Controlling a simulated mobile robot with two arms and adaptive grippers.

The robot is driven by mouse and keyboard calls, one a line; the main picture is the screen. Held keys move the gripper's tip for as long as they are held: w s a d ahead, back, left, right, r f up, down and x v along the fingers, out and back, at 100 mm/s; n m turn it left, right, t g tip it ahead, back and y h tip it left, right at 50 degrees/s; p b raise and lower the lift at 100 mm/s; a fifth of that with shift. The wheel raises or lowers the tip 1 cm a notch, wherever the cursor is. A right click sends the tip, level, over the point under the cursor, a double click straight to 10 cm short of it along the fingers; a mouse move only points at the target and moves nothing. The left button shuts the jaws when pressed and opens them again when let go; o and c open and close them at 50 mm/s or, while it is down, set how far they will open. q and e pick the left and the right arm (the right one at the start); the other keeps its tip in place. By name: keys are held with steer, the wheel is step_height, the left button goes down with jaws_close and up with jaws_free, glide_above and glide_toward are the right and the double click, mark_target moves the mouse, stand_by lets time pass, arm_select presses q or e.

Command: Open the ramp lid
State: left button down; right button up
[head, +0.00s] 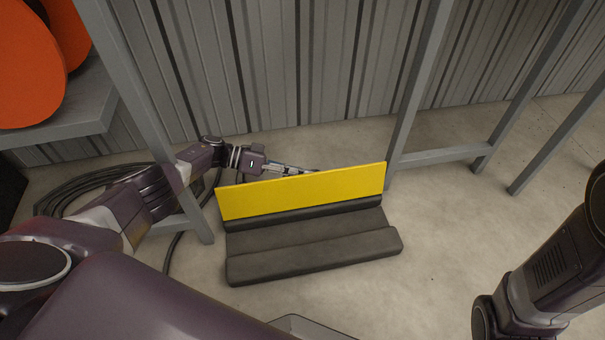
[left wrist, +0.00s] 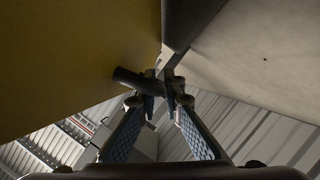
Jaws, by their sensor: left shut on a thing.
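The ramp lid is a yellow panel (head: 300,190) in the head view. It stands raised, roughly upright, along the back of the dark grey stepped ramp base (head: 312,250) on the floor. My left gripper (head: 308,171) is behind the lid's top edge, with its fingertips partly hidden. In the left wrist view the lid (left wrist: 70,60) fills the left side. There my left gripper (left wrist: 165,88) is shut on a short dark bar (left wrist: 128,78), which looks like the lid's handle. My right gripper is outside the picture; only part of that arm shows at the right.
Grey metal posts (head: 411,90) of a rack stand on both sides of the ramp. A corrugated wall (head: 300,60) is behind. A coiled black cable (head: 85,195) lies at the left, below a shelf (head: 75,110) with orange round things. The floor at right is clear.

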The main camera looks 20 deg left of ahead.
arm_select(q)
steer(key=shift+s, duration=0.1)
steer(key=c, duration=2.3)
jaws_free()
steer(key=v, duration=1.1)
steer(key=shift+s+a+r, duration=0.1)
steer(key=shift+a, duration=0.3)
